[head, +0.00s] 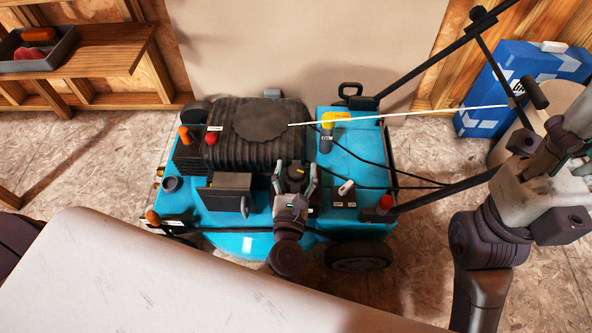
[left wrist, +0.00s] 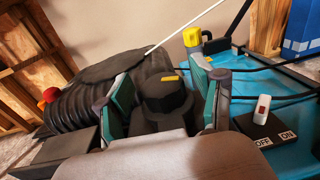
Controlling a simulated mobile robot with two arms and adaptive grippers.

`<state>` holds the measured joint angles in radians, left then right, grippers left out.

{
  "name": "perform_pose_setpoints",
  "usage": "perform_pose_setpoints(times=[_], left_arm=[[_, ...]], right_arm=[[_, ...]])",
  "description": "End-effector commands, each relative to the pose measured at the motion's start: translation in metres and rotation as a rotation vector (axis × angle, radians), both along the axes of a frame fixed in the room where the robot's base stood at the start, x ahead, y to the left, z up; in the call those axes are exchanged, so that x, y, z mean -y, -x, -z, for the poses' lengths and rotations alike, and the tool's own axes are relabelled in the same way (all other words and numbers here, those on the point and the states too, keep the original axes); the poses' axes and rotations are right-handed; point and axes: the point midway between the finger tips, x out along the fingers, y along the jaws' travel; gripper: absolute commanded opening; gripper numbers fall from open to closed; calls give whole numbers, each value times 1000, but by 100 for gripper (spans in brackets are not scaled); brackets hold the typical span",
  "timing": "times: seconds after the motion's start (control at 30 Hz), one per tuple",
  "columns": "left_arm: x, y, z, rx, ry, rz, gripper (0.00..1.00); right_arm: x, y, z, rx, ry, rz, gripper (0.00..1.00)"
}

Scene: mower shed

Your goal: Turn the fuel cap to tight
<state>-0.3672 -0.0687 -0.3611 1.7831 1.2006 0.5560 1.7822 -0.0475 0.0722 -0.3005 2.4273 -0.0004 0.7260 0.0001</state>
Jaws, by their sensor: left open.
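The fuel cap (left wrist: 165,100) is a round black knob with a yellow mark on its top, seen in the left wrist view. In the head view the cap (head: 296,170) sits at the front middle of the mower (head: 238,244), beside the ribbed black engine cover. My left gripper (head: 296,181) is open, with one finger on either side of the cap. The left wrist view shows the fingers (left wrist: 166,103) with green-grey pads flanking it; contact cannot be told. The cap's lower front is hidden by my gripper. My right arm is at the right; its fingers are unclear.
A white cord (head: 410,116) stretches from the engine cover toward the right. A white switch (left wrist: 262,108) stands by OFF and ON labels. A yellow-and-grey cap (head: 328,128) sits behind. A blue box (head: 490,117) stands right. A pale surface (head: 190,285) fills the foreground.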

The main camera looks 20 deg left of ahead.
Motion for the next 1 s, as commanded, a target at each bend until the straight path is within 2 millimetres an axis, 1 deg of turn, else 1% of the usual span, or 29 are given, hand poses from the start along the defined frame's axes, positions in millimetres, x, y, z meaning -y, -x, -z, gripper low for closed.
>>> perform_pose_setpoints(times=[0.2,0.23,0.47,0.5,0.6,0.83,1.0], left_arm=[[0,0,0,-1,0,0,67],[0,0,0,-1,0,0,66],[0,0,0,-1,0,0,27],[0,0,0,-1,0,0,21],[0,0,0,-1,0,0,6],[-1,0,1,-1,-2,22,6],[-1,0,1,-1,-3,90,6]], right_arm=[[0,0,0,-1,-1,0,40],[0,0,-1,-1,-1,0,40],[0,1,-1,3,-2,0,40],[0,1,-1,4,-2,0,40],[1,1,-1,4,-2,0,40],[1,1,-1,5,-3,0,40],[1,1,-1,7,-2,1,40]])
